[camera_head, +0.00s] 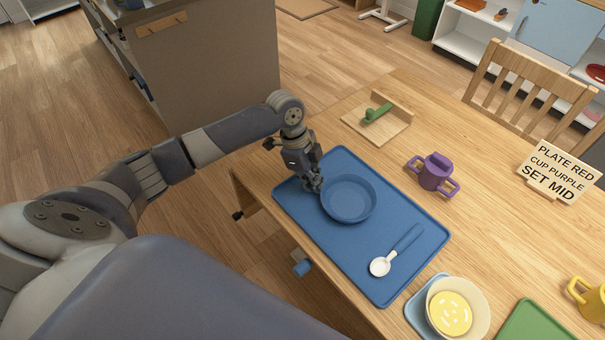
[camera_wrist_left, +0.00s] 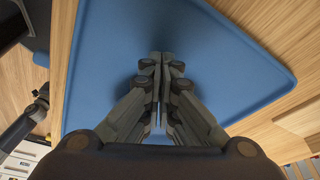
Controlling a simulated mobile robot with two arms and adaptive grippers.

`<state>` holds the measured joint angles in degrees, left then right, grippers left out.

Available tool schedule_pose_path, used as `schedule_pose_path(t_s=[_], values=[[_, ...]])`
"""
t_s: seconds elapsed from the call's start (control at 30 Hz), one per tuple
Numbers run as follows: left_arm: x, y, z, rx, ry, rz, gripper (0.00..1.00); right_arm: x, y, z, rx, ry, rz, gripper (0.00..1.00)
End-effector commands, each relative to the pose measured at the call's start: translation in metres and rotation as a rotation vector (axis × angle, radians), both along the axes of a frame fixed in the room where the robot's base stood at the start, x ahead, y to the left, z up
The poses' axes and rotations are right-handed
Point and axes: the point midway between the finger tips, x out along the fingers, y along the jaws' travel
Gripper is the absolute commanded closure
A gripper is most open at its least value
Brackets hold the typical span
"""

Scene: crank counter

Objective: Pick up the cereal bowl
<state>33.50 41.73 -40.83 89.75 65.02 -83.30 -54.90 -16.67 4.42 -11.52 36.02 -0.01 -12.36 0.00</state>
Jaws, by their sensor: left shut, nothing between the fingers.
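A round blue bowl (camera_head: 349,196) sits upright on a blue tray (camera_head: 365,278). My left gripper (camera_head: 317,186) is shut and empty, pointing down just beside the left rim of this bowl; I cannot tell if it touches it. In the left wrist view, the shut fingers (camera_wrist_left: 161,62) are over the blue tray (camera_wrist_left: 215,45), and no clear bowl outline shows there. A cream bowl (camera_head: 480,297) with a yellow filling stands at the lower right of the head view. My right gripper is not in view.
A white spoon with a blue handle (camera_head: 402,245) lies on the tray. A purple two-handled cup (camera_head: 435,172), a wooden board (camera_head: 368,128) with a green item, a lettered sign (camera_head: 558,172) and a yellow cup (camera_head: 590,300) are on the table. Bare wood lies right of the tray.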

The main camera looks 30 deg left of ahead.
Motion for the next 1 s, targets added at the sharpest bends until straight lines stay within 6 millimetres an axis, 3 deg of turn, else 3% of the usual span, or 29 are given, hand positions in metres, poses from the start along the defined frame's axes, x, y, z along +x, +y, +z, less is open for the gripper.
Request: schedule_pose_path(t_s=[0.4,0.73,1.0], values=[[0.001,-0.004,0.001,0.000,-0.001,0.000,1.00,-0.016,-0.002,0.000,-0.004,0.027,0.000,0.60],[0.006,-0.052,0.004,-0.004,0.000,0.000,1.00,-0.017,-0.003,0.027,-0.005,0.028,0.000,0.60],[0.007,-0.058,0.000,-0.001,-0.001,0.001,1.00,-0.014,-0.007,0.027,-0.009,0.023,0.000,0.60]])
